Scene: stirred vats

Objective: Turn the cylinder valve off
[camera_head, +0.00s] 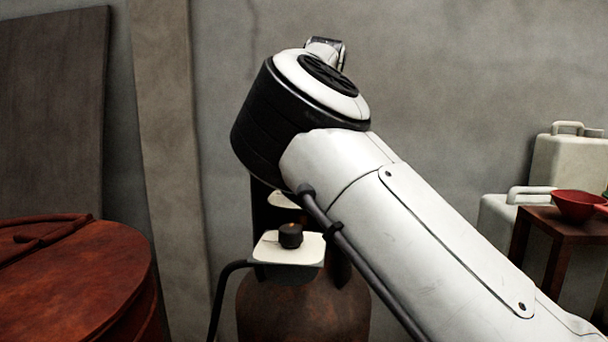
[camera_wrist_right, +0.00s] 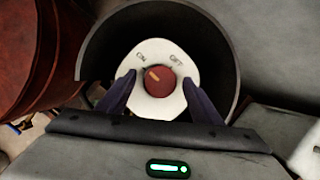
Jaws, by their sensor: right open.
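In the right wrist view, a round red knob (camera_wrist_right: 159,82) sits on a white plate (camera_wrist_right: 160,50) marked ON at upper left and OFF at upper right. Its orange mark points up-left, toward ON. My right gripper (camera_wrist_right: 159,78) is open, with one dark finger on each side of the knob; I cannot tell whether they touch it. The rusty gas cylinder (camera_head: 300,305) stands below the arm, with a dark knob (camera_head: 290,235) on a white plate (camera_head: 270,247) in front. My left gripper is not in view.
A rusty red drum (camera_head: 80,275) stands at left. A dark board (camera_head: 50,110) leans on the wall. At right, a small wooden table (camera_head: 545,222) holds a red bowl (camera_head: 577,205), with white canisters (camera_head: 570,160) behind. A black hose (camera_head: 219,295) runs beside the cylinder.

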